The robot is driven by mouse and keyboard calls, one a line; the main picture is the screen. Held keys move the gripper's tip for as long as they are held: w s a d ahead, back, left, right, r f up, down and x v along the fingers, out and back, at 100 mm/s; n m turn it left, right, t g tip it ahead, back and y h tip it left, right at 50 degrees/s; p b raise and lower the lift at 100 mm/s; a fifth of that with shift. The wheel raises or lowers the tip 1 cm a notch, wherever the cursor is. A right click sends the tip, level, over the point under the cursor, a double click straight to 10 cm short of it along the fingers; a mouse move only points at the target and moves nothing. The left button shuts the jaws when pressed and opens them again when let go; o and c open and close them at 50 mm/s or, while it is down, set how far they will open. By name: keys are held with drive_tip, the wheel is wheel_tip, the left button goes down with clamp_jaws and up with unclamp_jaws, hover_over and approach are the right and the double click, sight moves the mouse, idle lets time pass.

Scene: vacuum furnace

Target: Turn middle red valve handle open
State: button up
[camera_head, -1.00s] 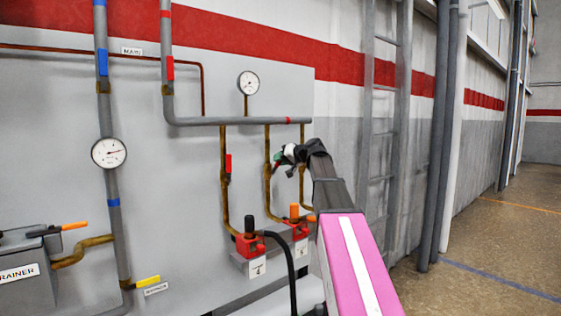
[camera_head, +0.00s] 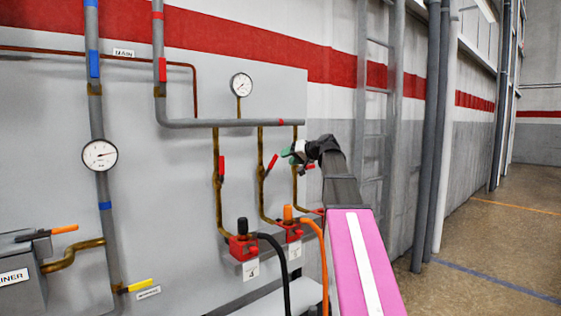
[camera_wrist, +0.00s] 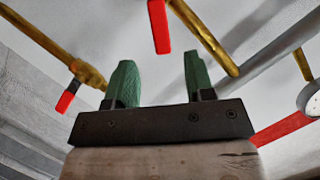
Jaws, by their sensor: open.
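The middle red valve handle (camera_head: 272,161) sits on the middle brass pipe (camera_head: 262,185), tilted up to the right. In the wrist view a red handle (camera_wrist: 160,25), probably the same one, lies beyond the fingertips, between their lines. My gripper (camera_head: 290,153) is just right of the handle in the head view. Its green fingers (camera_wrist: 155,75) are apart with nothing between them. The left red handle (camera_head: 222,168) is upright on its pipe. The right red handle (camera_head: 310,167) is partly hidden by my gripper.
A grey pipe (camera_head: 215,123) runs across above the valves, with a gauge (camera_head: 241,85) over it. Red fittings (camera_head: 243,247) with black and orange hoses (camera_head: 323,262) stand below. A ladder (camera_head: 363,100) and vertical pipes are at the right.

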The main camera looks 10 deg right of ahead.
sight(271, 165)
drive_tip(key=shift+v, duration=1.2)
drive_tip(key=shift+w+f, duration=0.1)
drive_tip(key=c, duration=0.8)
drive_tip(key=w+f+m+y, duration=0.1)
drive_tip(key=w+d+f+m+g+y, duration=0.1)
drive_tip(key=f+m+y, duration=0.1)
drive_tip(key=w+f+m+y, duration=0.1)
drive_tip(key=y, duration=0.1)
drive_tip(key=shift+w+d+f+m, duration=0.3)
drive_tip(key=shift+w+d, duration=0.05)
clamp_jaws()
drive_tip(key=w+d+f+m+g+y, duration=0.1)
drive_tip(key=w+d+f+m+y, duration=0.2)
drive_tip(key=d+f+m+y, duration=0.25)
drive_tip(key=w+a+r, duration=0.1)
drive_tip(key=a+r, duration=0.5)
drive_tip(key=a, duration=0.4)
drive_tip(key=shift+r+m+y, duration=0.25)
drive_tip(key=shift+m+y, duration=0.1)
drive_tip(key=shift+y, duration=0.1)
